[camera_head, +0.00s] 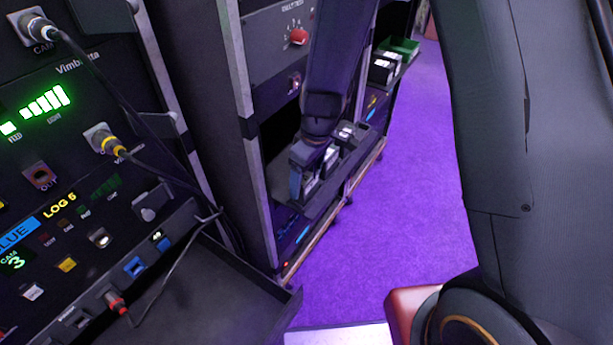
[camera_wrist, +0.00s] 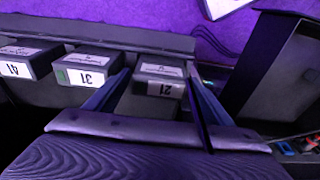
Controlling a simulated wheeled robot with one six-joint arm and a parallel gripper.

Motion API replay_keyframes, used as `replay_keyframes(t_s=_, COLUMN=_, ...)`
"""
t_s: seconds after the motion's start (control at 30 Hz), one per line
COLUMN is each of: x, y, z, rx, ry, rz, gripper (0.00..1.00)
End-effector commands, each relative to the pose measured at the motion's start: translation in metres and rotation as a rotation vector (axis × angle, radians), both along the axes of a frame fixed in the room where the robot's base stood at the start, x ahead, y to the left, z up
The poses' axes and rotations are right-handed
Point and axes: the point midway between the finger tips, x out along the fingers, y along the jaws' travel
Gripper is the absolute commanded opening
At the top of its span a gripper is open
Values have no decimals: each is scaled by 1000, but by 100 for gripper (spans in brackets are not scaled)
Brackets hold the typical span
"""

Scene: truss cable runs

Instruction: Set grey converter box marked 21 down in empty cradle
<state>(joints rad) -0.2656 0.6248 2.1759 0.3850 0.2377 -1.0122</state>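The grey converter box marked 21 (camera_wrist: 160,78) lies between the two fingers of my gripper (camera_wrist: 160,70) in the wrist view, its label upside down. The fingers lie close along both its sides, and I see no clear gap, so the gripper looks shut on it. The box is level with its neighbours in the row. Its underside and the cradle under it are hidden. In the head view my gripper (camera_head: 308,165) points down at the row of boxes on the low rack shelf (camera_head: 328,192).
Boxes marked 31 (camera_wrist: 88,68) and 41 (camera_wrist: 22,62) stand left of box 21 in the wrist view. A dark open tray (camera_head: 215,290) juts out at the lower left of the head view. A green bin (camera_head: 405,46) is farther back. Purple carpet (camera_head: 400,190) is clear on the right.

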Motion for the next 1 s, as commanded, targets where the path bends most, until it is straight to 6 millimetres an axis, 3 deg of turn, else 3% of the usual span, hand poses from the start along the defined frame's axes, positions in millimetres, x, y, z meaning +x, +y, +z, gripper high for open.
replay_keyframes(t_s=0.47, x=0, y=0, z=9, rx=0, ry=-3, rz=0, gripper=79)
replay_keyframes(t_s=1.0, x=-8, y=-11, z=96, rx=1, ry=-3, rz=0, gripper=79)
